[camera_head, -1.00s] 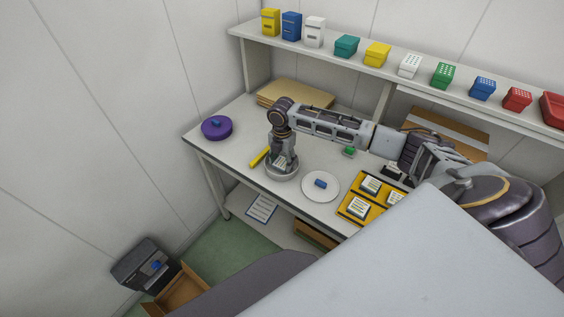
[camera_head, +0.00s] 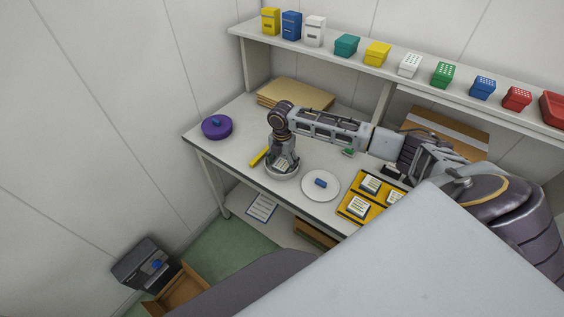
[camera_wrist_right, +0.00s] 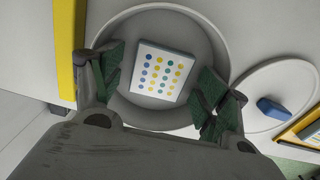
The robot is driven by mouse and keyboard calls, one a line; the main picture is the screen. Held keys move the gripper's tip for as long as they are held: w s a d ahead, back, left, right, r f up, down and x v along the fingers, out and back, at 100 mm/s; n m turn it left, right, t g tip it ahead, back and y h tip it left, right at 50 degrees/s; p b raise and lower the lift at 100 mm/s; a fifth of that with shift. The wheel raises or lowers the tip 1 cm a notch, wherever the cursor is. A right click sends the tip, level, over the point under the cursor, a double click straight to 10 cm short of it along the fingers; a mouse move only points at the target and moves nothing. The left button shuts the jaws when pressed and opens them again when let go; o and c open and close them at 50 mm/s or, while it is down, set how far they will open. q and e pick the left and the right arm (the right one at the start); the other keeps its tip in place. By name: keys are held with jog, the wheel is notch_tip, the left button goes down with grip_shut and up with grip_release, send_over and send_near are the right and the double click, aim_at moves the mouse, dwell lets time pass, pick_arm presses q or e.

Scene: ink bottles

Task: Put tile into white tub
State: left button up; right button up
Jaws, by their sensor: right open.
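The white tub (camera_head: 284,177) is round and stands near the front edge of the table. In the right wrist view, the tub (camera_wrist_right: 215,42) fills the middle, with the tile (camera_wrist_right: 161,74) in it. The tile is white and square with rows of blue, green, yellow and orange dots. My right gripper (camera_wrist_right: 163,85) is open over the tub, one finger on each side of the tile, with gaps between. In the head view, my right gripper (camera_head: 284,163) points down into the tub and partly hides it. My left gripper is not in view.
A white plate (camera_head: 332,192) with a blue block (camera_head: 320,183) stands right of the tub. Beyond it is a yellow tray (camera_head: 353,216) with several tiles. A yellow bar (camera_head: 259,156) lies left of the tub. A purple round container (camera_head: 217,132) stands farther left, with free table between.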

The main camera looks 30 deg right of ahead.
aim_at(282, 165)
notch_tip(282, 165, up, 12)
jog(key=b, duration=0.1)
jog(key=shift+r, duration=0.15)
dwell(0.7)
jog(key=shift+a, duration=0.1)
dwell(0.6)
